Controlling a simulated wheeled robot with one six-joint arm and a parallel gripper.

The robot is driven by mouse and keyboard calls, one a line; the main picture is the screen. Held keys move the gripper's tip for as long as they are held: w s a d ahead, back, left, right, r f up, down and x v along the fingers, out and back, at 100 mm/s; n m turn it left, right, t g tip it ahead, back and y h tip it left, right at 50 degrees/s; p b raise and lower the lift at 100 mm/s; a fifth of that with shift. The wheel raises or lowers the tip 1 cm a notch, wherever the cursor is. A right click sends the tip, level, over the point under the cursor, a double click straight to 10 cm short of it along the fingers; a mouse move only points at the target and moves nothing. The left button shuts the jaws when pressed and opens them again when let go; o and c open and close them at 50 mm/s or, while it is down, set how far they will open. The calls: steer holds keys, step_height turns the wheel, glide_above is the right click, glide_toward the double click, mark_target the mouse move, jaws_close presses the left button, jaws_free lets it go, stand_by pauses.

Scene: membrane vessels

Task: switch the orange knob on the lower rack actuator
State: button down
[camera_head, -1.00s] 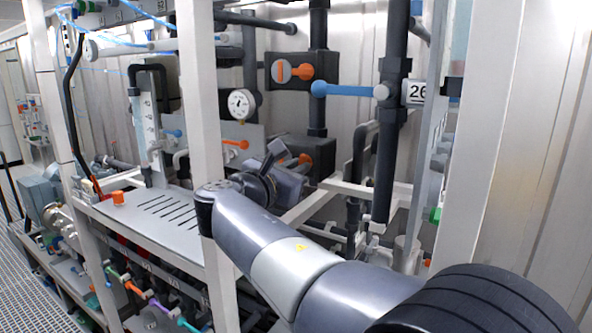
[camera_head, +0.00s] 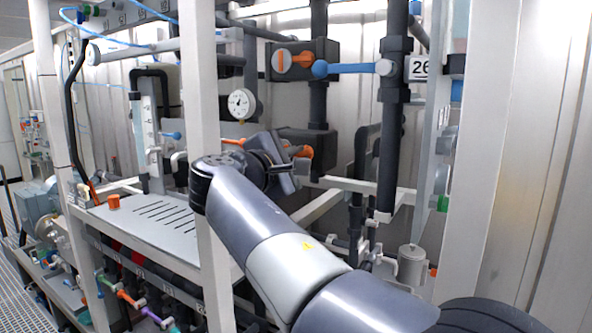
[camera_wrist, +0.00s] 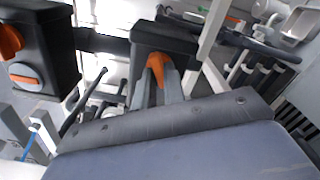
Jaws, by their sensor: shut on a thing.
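The lower rack actuator (camera_head: 318,140) is a dark box on the vertical pipe; it also shows in the upper middle of the wrist view (camera_wrist: 172,38). Its orange knob (camera_wrist: 157,66) sticks out between my gripper's two grey fingers. My gripper (camera_wrist: 157,88) is shut on this knob, with a finger on each side. In the head view only a bit of the knob (camera_head: 304,151) shows past my gripper (camera_head: 290,160), which hides part of the actuator's front.
An upper actuator (camera_head: 318,50) with its own orange knob (camera_head: 283,60) sits above. A blue valve handle (camera_head: 345,67) is to its right. A white post (camera_head: 206,100) stands close to my arm, and a pressure gauge (camera_head: 241,103) is left of the actuators.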

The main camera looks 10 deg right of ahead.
steer(key=m+b, duration=0.3)
steer(key=m, duration=0.2)
steer(key=shift+m+b, duration=0.3)
stand_by(0.5)
steer(key=c, duration=1.5)
jaws_free()
steer(key=b+v, duration=0.1)
steer(key=v, duration=0.9)
steer(key=shift+s+a+r+b, duration=0.1)
steer(key=shift+s+a+b, duration=0.15)
steer(key=shift+a+b, duration=0.05)
